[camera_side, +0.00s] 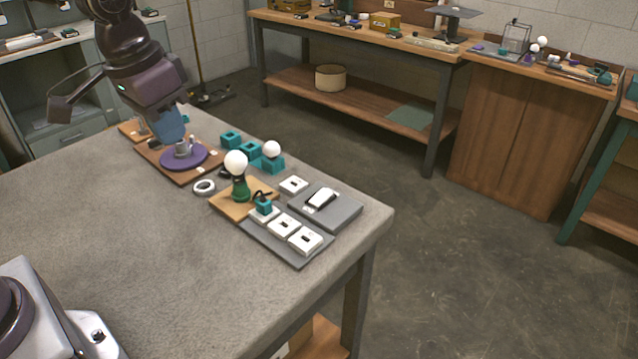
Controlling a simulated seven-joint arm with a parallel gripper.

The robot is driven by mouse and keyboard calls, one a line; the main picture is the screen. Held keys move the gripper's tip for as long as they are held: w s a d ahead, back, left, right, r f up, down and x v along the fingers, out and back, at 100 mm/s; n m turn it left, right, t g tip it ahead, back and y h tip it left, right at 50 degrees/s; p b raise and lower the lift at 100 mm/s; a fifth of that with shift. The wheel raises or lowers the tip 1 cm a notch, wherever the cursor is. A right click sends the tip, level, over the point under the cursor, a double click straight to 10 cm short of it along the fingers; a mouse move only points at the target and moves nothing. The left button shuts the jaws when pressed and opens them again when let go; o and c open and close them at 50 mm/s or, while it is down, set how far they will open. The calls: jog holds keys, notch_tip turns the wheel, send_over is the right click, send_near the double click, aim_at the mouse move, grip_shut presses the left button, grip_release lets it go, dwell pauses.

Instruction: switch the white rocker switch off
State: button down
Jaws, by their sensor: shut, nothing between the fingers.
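The white rocker switch (322,197) sits on a dark grey plate (345,212) near the table's right corner. It has a dark part at its lower left edge; which way its rocker is tipped is too small to tell. My gripper (178,142) is shut and empty, pointing down over a purple disc (198,157) at the far left part of the table. It is well apart from the switch, to its left and farther back. Whether the fingertips touch the grey post on the disc, I cannot tell.
A lamp with a white bulb (236,162) and green base stands on a wooden board (225,203) between my gripper and the switch. White socket blocks (304,240) lie in front of the switch. Teal holders (231,139), one with a bulb, stand behind.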

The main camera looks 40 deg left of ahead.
send_over(324, 191)
jog(key=s, duration=1)
notch_tip(324, 191, down, 14)
jog(key=w, duration=0.1)
jog(key=w+r+t, duration=0.1)
jog(key=w, duration=0.1)
jog(key=w+t, duration=0.1)
jog(key=shift+w+r, duration=0.3)
jog(key=shift+r, duration=0.05)
jog(key=shift+f, duration=0.1)
jog(key=x, duration=1.4)
jog(key=shift+s, duration=0.3)
